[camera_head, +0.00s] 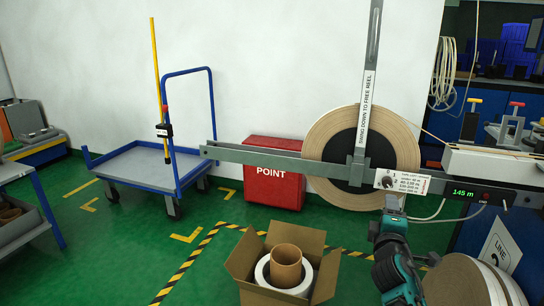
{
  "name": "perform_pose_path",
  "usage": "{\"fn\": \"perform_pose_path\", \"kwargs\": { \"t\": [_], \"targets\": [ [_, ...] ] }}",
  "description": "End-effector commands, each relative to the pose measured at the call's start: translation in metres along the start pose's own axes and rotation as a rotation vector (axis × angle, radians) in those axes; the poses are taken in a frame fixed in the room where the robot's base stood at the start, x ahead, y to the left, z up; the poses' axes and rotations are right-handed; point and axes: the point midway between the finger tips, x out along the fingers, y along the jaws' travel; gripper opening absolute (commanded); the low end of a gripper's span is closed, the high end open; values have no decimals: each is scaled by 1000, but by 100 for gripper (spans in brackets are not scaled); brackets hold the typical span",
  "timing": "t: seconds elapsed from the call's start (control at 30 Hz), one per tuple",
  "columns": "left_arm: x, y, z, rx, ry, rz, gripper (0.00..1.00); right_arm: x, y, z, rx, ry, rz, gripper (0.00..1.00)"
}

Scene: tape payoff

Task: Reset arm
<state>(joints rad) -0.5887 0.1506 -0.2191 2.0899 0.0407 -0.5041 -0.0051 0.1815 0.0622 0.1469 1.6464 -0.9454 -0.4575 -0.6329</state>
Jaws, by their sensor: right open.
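A grey arm (371,45) labelled "SWING DOWN TO FREE REEL" stands nearly upright in front of a large tan tape reel (317,142) with a dark hub. Its lower end meets the grey horizontal beam (262,157) near the hub. A dial (386,182) and a white printed label (411,183) sit on the beam, right of the hub. My right gripper (393,203) is open, just below the dial and label; I cannot tell whether it touches them. My teal right arm comes up from the lower right. My left gripper is out of view.
A green "145 m" display (463,192) is on the beam's right part. An open cardboard box (247,257) with a roll stands on the floor. A red case (272,187) and a blue-framed cart (137,163) stand by the wall. Large rolls (458,283) are lower right.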

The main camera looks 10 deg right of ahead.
Motion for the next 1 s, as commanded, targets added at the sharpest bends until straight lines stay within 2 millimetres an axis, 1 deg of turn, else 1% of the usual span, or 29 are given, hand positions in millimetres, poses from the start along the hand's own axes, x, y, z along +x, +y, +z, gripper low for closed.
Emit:
{"fn": "perform_pose_path", "kwargs": {
  "t": [0.07,0.17,0.27,0.3,0.37,0.4,0.47,0.5,0.57,0.6,0.77,0.8,0.87,1.0],
  "targets": [
    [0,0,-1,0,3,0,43,-9,-11,-4,37,21,-24,55],
    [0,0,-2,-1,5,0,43,-35,-40,-13,154,77,-97,55],
    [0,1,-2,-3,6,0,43,-81,-80,-29,350,151,-232,55],
    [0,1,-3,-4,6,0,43,-103,-97,-36,439,177,-300,55],
    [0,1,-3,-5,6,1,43,-138,-118,-46,573,206,-405,55],
    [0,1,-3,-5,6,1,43,-160,-129,-52,659,218,-475,55],
    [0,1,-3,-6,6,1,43,-193,-144,-60,776,225,-578,55],
    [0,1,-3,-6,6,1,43,-214,-152,-64,849,225,-643,55],
    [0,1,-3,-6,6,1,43,-244,-162,-71,952,218,-741,55],
    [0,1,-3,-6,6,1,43,-264,-166,-74,1016,209,-804,55],
    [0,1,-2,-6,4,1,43,-341,-177,-86,1258,139,-1050,55],
    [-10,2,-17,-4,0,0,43,-332,-158,-84,1247,144,-1024,55],
    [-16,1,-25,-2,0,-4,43,-330,-148,-82,1241,141,-1016,55],
    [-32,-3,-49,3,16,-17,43,-330,-126,-76,1233,132,-1004,55]
  ]
}}
